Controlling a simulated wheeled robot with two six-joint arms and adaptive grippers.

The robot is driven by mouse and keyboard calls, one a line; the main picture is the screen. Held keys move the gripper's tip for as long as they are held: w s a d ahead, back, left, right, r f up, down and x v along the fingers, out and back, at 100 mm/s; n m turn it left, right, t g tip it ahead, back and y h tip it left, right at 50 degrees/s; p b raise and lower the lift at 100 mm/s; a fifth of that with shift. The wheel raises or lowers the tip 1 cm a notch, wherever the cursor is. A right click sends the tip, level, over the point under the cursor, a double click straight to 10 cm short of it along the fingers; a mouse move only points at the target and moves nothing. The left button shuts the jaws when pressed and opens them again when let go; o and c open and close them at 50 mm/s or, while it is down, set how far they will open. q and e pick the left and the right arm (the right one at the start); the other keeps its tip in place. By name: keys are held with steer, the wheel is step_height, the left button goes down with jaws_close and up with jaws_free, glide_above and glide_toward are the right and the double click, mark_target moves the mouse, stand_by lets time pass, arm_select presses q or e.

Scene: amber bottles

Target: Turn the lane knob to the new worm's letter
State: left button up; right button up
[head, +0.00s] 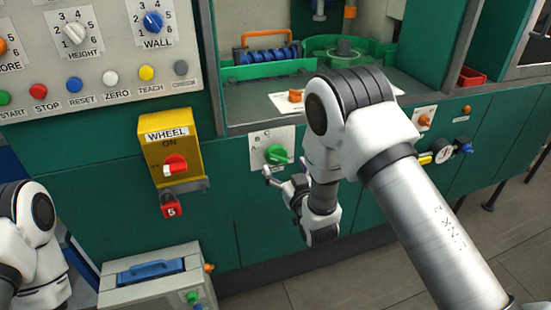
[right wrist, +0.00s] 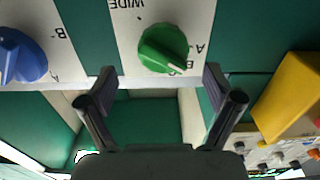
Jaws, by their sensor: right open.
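A green knob (head: 277,154) with a pale pointer mark sits on a white plate (head: 257,135) on the green cabinet front, with letters around it. It also shows in the right wrist view (right wrist: 163,48), near printed letters A and B and the word WIDE. My right gripper (head: 283,174) is open and empty, just below and in front of this knob. In the right wrist view its fingers (right wrist: 158,78) stand apart, with the knob ahead between them. A blue ribbed, worm-like part (head: 268,56) lies in the green tray under an orange handle; I cannot read a letter on it.
A yellow WHEEL box (head: 170,145) with a red switch juts out left of the knob, a red tag marked 5 below it. A blue knob (right wrist: 20,57) is beside the green one. A grey case (head: 155,280) stands low left. My left arm's gripper is out of frame.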

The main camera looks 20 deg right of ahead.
mark_target(279, 161)
steer(key=w, duration=0.3)
steer(key=w+a, duration=0.1)
steer(key=w, duration=0.1)
steer(key=shift+w+p, duration=0.1)
steer(key=shift+p, duration=0.2)
steer(key=shift+w+d, duration=0.3)
steer(key=shift+w, duration=0.05)
steer(key=shift+a, duration=0.15)
steer(key=shift+c, duration=0.2)
steer(key=c, duration=1.1)
